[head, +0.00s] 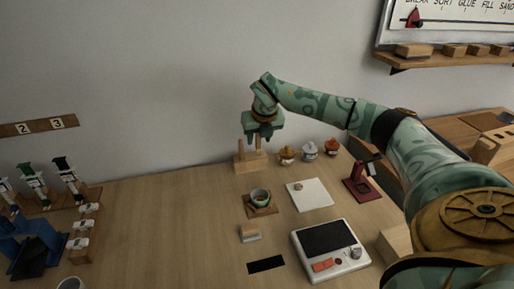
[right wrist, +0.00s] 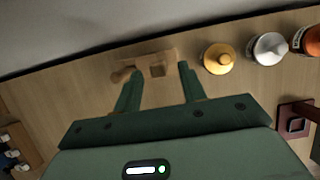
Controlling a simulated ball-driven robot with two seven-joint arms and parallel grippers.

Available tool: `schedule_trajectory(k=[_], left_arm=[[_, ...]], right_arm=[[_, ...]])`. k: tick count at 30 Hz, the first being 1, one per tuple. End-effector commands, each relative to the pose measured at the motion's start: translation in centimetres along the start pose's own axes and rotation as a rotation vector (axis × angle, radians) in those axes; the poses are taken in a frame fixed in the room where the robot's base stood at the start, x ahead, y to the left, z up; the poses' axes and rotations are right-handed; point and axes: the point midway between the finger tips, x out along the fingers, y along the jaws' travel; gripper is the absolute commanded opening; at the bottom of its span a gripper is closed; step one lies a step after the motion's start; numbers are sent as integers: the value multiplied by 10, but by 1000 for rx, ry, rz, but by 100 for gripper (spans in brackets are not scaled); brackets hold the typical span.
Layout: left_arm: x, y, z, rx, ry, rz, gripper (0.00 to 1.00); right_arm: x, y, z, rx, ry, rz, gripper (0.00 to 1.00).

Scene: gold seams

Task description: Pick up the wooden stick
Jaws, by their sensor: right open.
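A wooden stand (head: 243,163) is at the back of the table, against the wall, with upright wooden sticks. One wooden stick (head: 244,148) stands at its left side, and another upright shows just right of it. My right gripper (head: 260,143) is open above the stand, pointing down. In the right wrist view, the stand (right wrist: 150,59) lies beyond and between the open fingers (right wrist: 160,68). A round-ended stick (right wrist: 121,76) shows there near the left finger. Nothing is held. I cannot tell how far the fingertips are from the sticks. My left gripper is not in view.
Three small lidded jars (head: 310,150) stand right of the stand. In front are a bowl (head: 260,196), a white tile (head: 314,193), a dark red stand (head: 362,185) and a scale (head: 330,250). The left-middle table is clear.

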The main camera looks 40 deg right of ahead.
Motion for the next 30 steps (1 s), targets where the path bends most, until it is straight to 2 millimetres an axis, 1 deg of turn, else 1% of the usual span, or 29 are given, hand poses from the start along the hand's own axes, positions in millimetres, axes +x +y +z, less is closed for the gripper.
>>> schedule_trajectory(k=[1,4,7,13,14,15,17,18,26,28,30], left_arm=[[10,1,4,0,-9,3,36],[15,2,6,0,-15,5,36],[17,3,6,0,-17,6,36],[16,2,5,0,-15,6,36],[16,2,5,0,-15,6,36],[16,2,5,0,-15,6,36],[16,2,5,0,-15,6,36],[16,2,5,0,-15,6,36],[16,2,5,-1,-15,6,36],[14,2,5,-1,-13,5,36],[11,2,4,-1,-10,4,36]], right_arm=[[17,0,-2,-1,6,-2,41],[30,0,-1,-1,6,-2,41],[36,-1,0,-1,4,-1,41],[34,-1,1,-1,2,0,41],[34,-1,1,0,2,0,38],[34,-1,1,-1,2,0,27],[34,-1,1,-1,2,0,10],[34,-1,1,-1,2,0,0],[34,-1,1,-1,2,0,0],[32,-1,2,-1,1,0,0],[23,-1,6,0,-2,1,0]])
